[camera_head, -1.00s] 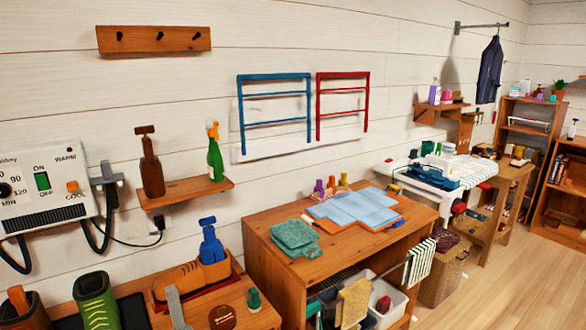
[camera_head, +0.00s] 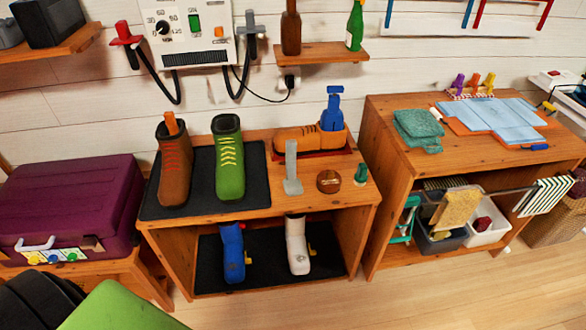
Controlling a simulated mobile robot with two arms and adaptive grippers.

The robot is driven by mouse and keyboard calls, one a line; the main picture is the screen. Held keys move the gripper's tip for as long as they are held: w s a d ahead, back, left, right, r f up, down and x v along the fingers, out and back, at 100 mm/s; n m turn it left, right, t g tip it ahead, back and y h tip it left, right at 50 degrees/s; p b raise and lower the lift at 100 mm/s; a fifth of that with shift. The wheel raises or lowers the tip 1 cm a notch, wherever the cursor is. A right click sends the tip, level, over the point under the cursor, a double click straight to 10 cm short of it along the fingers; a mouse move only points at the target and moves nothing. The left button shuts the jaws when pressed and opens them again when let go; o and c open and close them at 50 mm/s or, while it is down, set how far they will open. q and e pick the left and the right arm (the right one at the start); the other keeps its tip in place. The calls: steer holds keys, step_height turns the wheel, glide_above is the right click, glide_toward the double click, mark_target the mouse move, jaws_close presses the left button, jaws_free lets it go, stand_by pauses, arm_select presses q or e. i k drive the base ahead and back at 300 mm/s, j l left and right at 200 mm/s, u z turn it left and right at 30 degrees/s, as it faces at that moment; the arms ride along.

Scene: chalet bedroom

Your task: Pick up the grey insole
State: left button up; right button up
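Neither of my grippers shows in the view.
A small green object (camera_head: 361,173) stands near the bench's right edge. A blue boot (camera_head: 232,252) and a white boot (camera_head: 297,245) are on the lower shelf. A purple suitcase (camera_head: 75,205) is left. The front floor is clear.

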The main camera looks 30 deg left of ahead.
mark_target(292, 185)
steer(key=u, duration=0.4)
steer(key=i+j+u, duration=0.15)
steer(key=u, duration=0.25)
steer(key=i+j+u, duration=0.1)
steer(key=i+u, duration=0.15)
steer(key=u, duration=0.15)
steer(key=i+u, duration=0.2)
steer(key=u, duration=0.2)
steer(key=i, duration=0.15)
steer(key=j, duration=0.05)
